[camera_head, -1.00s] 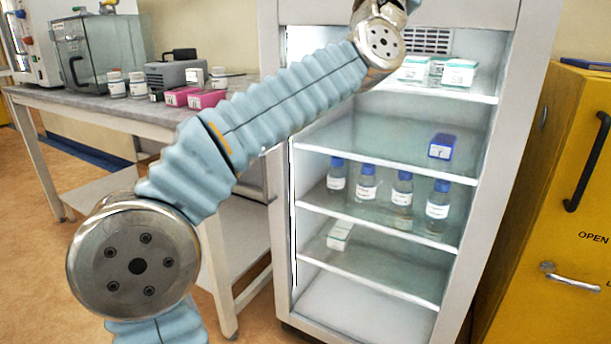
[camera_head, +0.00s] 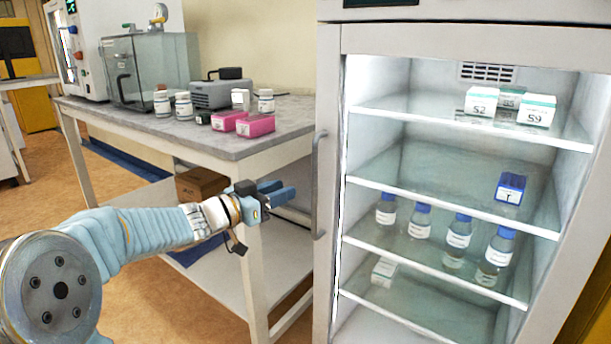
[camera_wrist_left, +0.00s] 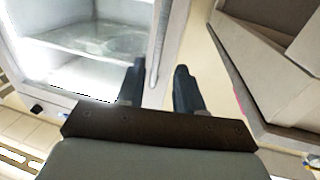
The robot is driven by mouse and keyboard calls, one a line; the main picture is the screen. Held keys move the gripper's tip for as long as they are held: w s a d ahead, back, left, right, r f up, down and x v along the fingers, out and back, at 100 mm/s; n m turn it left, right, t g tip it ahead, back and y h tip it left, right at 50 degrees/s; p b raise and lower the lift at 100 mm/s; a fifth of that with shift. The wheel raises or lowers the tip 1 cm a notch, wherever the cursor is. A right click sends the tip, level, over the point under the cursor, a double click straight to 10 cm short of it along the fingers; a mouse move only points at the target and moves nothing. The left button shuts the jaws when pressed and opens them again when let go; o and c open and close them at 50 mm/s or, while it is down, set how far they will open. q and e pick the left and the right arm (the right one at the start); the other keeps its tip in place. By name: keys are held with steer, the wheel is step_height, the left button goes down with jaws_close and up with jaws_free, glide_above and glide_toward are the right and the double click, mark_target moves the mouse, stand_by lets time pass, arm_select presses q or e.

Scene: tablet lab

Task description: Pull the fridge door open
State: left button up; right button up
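The fridge stands at the right of the head view. Its door (camera_head: 330,120) appears shut, with a pale frame and lit shelves visible behind it. A vertical grey handle (camera_head: 318,185) is on the door's left edge. My left gripper (camera_head: 285,193) is left of the handle, its blue fingers pointing right toward it, with a visible gap. In the left wrist view, the gripper (camera_wrist_left: 158,85) is open, its two dark fingers apart. The handle (camera_wrist_left: 155,60) shows between the finger directions; its exact depth cannot be told. My right gripper is not in view.
A grey-topped bench (camera_head: 170,130) stands left of the fridge with several bottles, pink boxes (camera_head: 255,126) and equipment. Its front leg is close behind my left gripper. A brown box (camera_head: 200,183) sits on the lower shelf. Bottles (camera_head: 458,240) and boxes stand inside the fridge.

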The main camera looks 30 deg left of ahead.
mark_target(313, 178)
arm_select(q)
steer(key=x, duration=1.1)
steer(key=shift+w, duration=0.1)
jaws_close()
